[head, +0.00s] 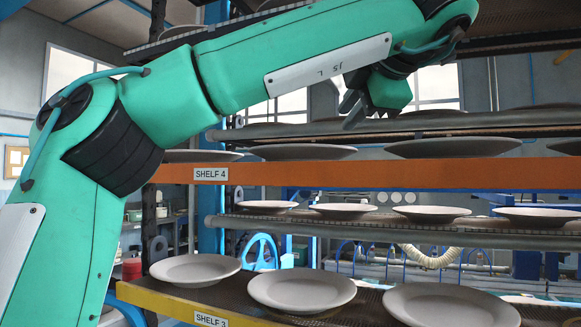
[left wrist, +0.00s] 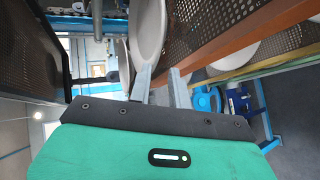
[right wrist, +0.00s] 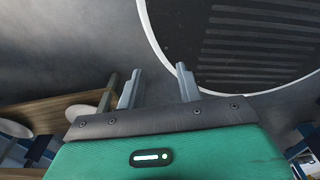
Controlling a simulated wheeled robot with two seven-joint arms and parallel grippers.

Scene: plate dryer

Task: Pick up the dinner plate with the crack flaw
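Pale grey plates sit on the racks in the head view. Shelf 4 holds several, including one at its middle (head: 303,152) and a larger one (head: 453,148). Shelf 3 holds a left plate (head: 195,268), a middle plate (head: 301,288) and a right plate (head: 450,305). I cannot make out a crack on any. My left gripper (head: 360,106) is above shelf 4; it also shows in the left wrist view (left wrist: 159,75), fingers apart, with a plate (left wrist: 147,30) close to the fingertips; contact is unclear. My right gripper (right wrist: 157,78) is open and empty, outside the head view.
The orange shelf 4 beam (head: 380,174) and yellow shelf 3 beam (head: 170,303) run along the front. Grey rails (head: 400,234) cross behind. A blue post (head: 211,110) stands at the rack's left. More plates (head: 432,214) stand on a rear row. The right wrist view shows open floor (right wrist: 60,50).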

